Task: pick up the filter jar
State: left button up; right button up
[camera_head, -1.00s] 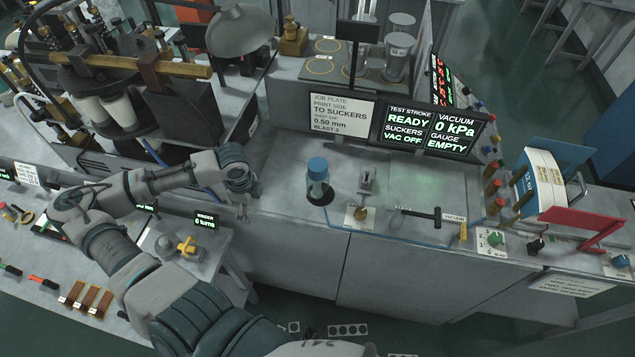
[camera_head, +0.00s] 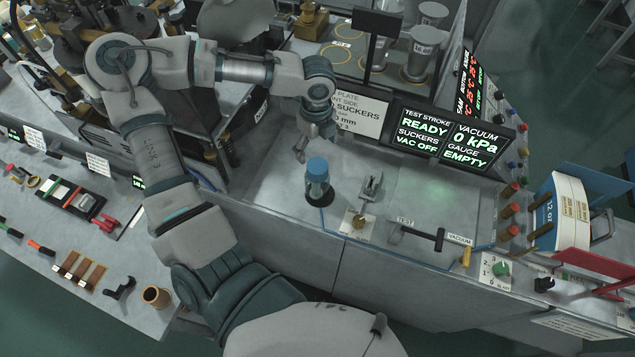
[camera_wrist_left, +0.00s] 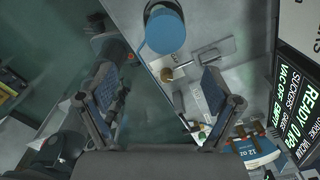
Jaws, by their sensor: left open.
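The filter jar (camera_head: 317,185) is a clear jar with a blue lid, standing upright in a dark round spot on the grey bench top. Its blue lid also shows at the top of the left wrist view (camera_wrist_left: 165,30). My left gripper (camera_head: 317,145) is behind and above the jar in the head view, pointing down, and does not hold it. In the left wrist view its two padded fingers (camera_wrist_left: 159,80) are spread wide with nothing between them, and the lid lies beyond their tips. My right gripper is not in view.
A metal toggle fixture (camera_head: 369,188) stands just right of the jar. A black T-handle (camera_head: 427,237) lies farther right. The job plate sign (camera_head: 360,108) and the status screen (camera_head: 440,138) rise behind. Bare bench lies left of the jar.

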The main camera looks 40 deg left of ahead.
pick_arm(q)
send_over(317, 165)
jog(key=f, duration=0.4)
jog(key=shift+s+d+f, duration=0.2)
jog(key=shift+d, duration=0.15)
jog(key=f, duration=0.3)
jog(key=shift+w+a+f, duration=0.15)
jog(key=shift+a+f, duration=0.1)
jog(key=shift+a, duration=0.1)
notch_tip(317, 165, down, 4)
jog(key=shift+r, duration=0.2)
jog(key=shift+w+d+f, duration=0.1)
jog(key=shift+f, duration=0.1)
jog(key=shift+r, duration=0.1)
jog(key=c, duration=0.7)
grip_shut()
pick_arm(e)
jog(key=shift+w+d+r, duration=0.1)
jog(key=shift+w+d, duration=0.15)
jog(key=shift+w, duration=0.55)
